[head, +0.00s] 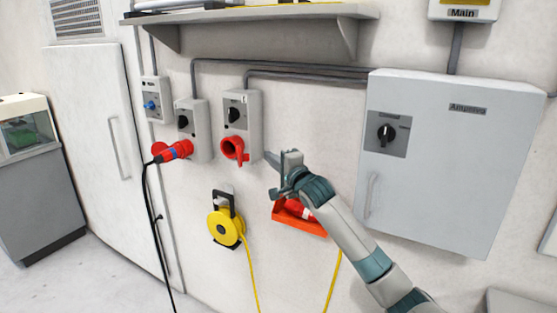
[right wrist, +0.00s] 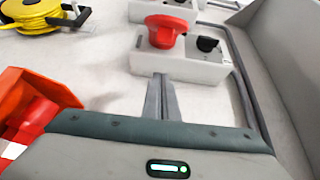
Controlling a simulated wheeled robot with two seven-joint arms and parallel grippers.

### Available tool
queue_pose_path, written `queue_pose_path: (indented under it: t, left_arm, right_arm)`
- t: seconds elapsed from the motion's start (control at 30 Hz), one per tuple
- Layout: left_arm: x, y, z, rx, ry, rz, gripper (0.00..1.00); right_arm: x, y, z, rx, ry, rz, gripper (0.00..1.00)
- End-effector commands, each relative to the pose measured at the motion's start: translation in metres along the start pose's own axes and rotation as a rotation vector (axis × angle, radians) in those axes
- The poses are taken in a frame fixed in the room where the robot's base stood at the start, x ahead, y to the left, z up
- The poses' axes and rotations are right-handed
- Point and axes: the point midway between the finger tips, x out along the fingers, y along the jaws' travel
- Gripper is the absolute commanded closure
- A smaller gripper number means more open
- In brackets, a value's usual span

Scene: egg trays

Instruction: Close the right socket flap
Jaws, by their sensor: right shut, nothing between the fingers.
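The right socket box (head: 241,118) is grey, on the wall, with a black rotary switch above a red round socket (head: 229,148). Its red flap (head: 242,152) appears to stand open, swung out on the right side of the socket. In the right wrist view the red socket part (right wrist: 165,30) shows on the grey box (right wrist: 180,67), beyond my fingertips. My right gripper (head: 270,162) is shut and empty, just right of and slightly below the box, apart from the flap. In the right wrist view its fingers (right wrist: 160,90) point toward the box. My left gripper is not in view.
The left socket box (head: 197,120) holds a red-and-blue plug (head: 178,151) with a black cable. A yellow cable reel (head: 226,227) hangs below. An orange-red holder (head: 300,220) is under my right arm. A large grey cabinet (head: 440,150) is to the right, a shelf (head: 255,14) above.

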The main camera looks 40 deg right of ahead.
Motion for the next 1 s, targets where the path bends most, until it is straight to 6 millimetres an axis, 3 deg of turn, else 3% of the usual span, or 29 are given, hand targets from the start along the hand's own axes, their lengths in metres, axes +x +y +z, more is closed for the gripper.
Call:
queue_pose_path:
  t: [0.1,0.33,1.0]
  left_arm:
    - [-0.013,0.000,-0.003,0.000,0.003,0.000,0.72]
    - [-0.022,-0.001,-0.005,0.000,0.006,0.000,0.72]
    - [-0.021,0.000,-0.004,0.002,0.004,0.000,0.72]
  right_arm:
    - [0.006,-0.003,0.015,-0.001,-0.002,0.002,1.00]
    - [0.011,-0.001,0.035,0.000,0.000,0.001,1.00]
    - [0.012,0.001,0.041,0.003,0.010,-0.001,1.00]
